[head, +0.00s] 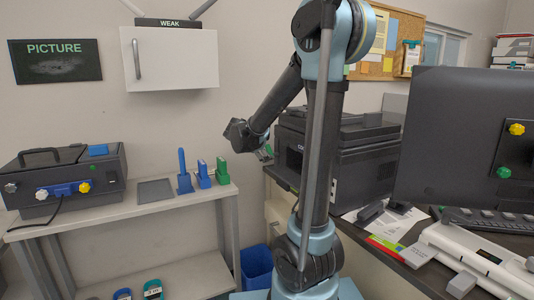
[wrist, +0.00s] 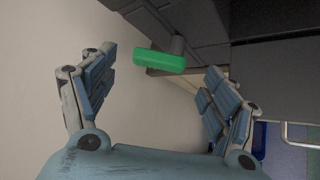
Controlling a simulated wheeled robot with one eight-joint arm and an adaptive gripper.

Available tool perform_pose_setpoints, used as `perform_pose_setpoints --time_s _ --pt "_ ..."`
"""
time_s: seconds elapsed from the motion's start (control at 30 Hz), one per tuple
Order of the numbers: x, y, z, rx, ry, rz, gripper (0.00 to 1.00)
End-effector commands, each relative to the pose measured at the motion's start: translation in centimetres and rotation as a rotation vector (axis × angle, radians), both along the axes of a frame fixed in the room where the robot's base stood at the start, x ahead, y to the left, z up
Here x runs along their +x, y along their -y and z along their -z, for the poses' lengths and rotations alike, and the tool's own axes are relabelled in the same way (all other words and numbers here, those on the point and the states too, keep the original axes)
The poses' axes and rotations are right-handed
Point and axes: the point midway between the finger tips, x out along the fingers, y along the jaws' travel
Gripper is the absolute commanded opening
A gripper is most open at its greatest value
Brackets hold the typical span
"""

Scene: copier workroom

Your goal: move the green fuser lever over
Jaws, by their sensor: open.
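The green fuser lever (wrist: 160,62) shows in the wrist view as a rounded green bar on a dark stub at the side of the dark copier (wrist: 190,22). My gripper (wrist: 163,66) is open. In that view the lever lies between its two spread blue-grey fingers, towards their tips, with clear gaps on both sides. I cannot tell how far ahead of the tips it is. In the head view the copier (head: 352,165) stands on the right-hand counter, and my arm partly covers it. My gripper's fingers and the lever are hard to make out there.
A monitor (head: 460,140) and a white device (head: 470,255) stand on the counter at right. A grey shelf table (head: 130,208) at left holds a dark box (head: 65,175) and small blue and green items. A blue bin (head: 257,262) is on the floor. Pale wall lies beside my gripper.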

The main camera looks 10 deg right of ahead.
Motion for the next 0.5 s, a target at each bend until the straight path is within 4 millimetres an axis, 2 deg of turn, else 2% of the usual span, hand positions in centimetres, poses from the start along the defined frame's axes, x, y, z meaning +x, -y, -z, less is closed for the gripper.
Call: perform_pose_setpoints --time_s 0.3,0.5 --pt "-3.4 -2.6 -2.3 -0.002 -0.001 -0.003 0.79" --pt "-4.6 -3.4 -3.1 0.0 -0.001 -0.001 0.79"
